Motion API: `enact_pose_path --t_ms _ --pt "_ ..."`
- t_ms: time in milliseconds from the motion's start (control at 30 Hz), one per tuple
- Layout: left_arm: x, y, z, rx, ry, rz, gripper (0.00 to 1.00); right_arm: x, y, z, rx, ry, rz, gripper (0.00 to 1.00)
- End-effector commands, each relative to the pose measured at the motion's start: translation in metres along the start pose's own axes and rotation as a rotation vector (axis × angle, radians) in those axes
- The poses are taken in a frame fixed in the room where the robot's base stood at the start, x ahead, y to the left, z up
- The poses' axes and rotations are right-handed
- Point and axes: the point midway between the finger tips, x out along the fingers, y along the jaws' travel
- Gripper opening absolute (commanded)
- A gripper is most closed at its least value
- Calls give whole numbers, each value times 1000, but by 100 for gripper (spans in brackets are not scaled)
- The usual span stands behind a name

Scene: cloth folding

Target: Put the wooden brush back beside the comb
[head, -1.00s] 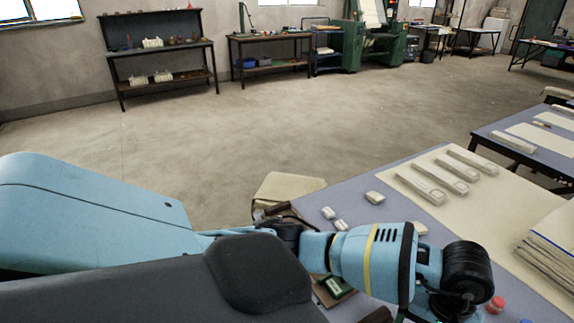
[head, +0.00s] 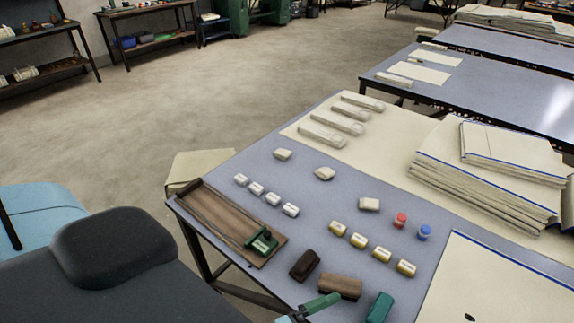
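A brown wooden block (head: 340,287), which may be the wooden brush, lies near the front of the grey-blue table (head: 245,165). A darker brown rounded block (head: 304,265) lies just left of it, apart from it; it could also be the brush. No bristles can be made out. I cannot identify a comb with certainty. A green-handled item (head: 322,304) lies near the bottom edge, partly cut off, with a pale blue part I cannot identify. Neither of my grippers shows in the head view.
A brown wooden tray (head: 215,212) with a green item (head: 262,243) lies at the table's left edge. Several small labelled blocks, a red pot (head: 400,220), a blue pot (head: 424,232) and a green block (head: 378,308) stand around. Cloth stacks (head: 480,175) lie right.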

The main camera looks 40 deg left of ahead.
Motion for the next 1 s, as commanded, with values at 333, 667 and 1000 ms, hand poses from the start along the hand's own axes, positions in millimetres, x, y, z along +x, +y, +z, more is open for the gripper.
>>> enact_pose_path --t_ms 333,667,1000 --pt "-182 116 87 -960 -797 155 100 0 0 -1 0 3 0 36" --pt "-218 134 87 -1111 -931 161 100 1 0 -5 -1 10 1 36" --pt "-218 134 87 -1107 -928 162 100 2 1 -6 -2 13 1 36"
